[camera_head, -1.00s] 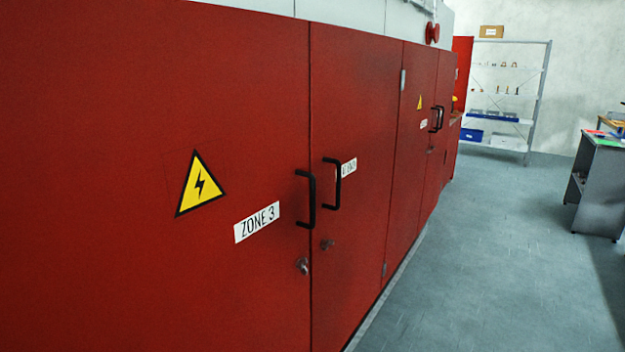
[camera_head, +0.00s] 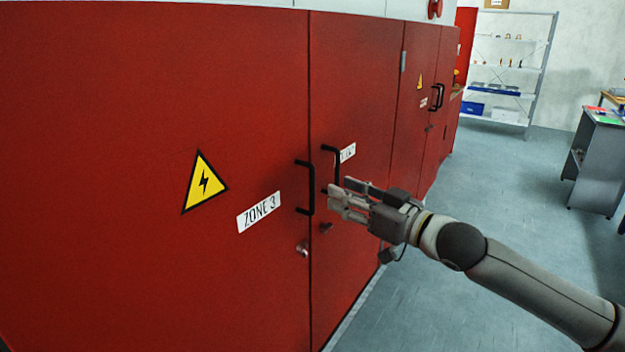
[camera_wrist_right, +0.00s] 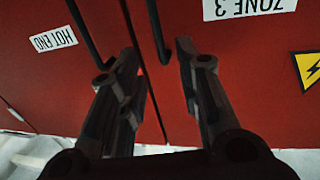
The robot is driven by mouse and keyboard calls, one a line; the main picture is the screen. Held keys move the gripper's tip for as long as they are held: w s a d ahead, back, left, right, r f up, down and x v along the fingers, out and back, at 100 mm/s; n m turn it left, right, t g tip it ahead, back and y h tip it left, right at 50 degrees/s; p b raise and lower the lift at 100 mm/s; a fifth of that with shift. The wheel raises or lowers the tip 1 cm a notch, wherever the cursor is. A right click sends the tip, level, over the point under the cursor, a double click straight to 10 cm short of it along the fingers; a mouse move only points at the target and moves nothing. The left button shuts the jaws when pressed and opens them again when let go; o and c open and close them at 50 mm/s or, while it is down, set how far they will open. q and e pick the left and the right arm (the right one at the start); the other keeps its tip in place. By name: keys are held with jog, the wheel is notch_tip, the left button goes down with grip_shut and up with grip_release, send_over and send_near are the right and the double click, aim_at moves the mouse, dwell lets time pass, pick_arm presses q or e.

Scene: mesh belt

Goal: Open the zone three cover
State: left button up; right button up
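The zone three cover (camera_head: 120,200) is a large red door, closed, with a yellow warning triangle (camera_head: 204,183) and a "ZONE 3" label (camera_head: 259,212). Its black bar handle (camera_head: 311,188) stands upright at the door's right edge. My right gripper (camera_head: 338,190) is open in front of the neighbouring door's handle (camera_head: 337,163), partly hiding its lower end in the head view. In the right wrist view, which is upside down, the zone three handle (camera_wrist_right: 157,30) lies between the open fingers (camera_wrist_right: 157,62) in the picture; contact cannot be told. My left gripper is not in view.
Metal locks sit below the handles. More red doors run along the wall. The grey floor (camera_head: 490,190) at right is clear up to a grey desk (camera_head: 597,165).

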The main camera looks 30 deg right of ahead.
aim_at(314, 181)
jog(key=shift+w+a+r, duration=0.1)
jog(key=shift+w+a, duration=0.1)
jog(key=shift+w, duration=0.9)
jog(key=shift+w+a, duration=0.2)
jog(key=shift+w, duration=0.9)
jog(key=shift+w+a+p, duration=0.25)
jog(key=shift+w+p, duration=0.25)
jog(key=shift+w, duration=0.75)
jog(key=shift+w+a+p, duration=0.25)
jog(key=shift+w+p, duration=0.25)
jog(key=shift+w, duration=0.75)
jog(key=shift+c, duration=0.4)
grip_shut()
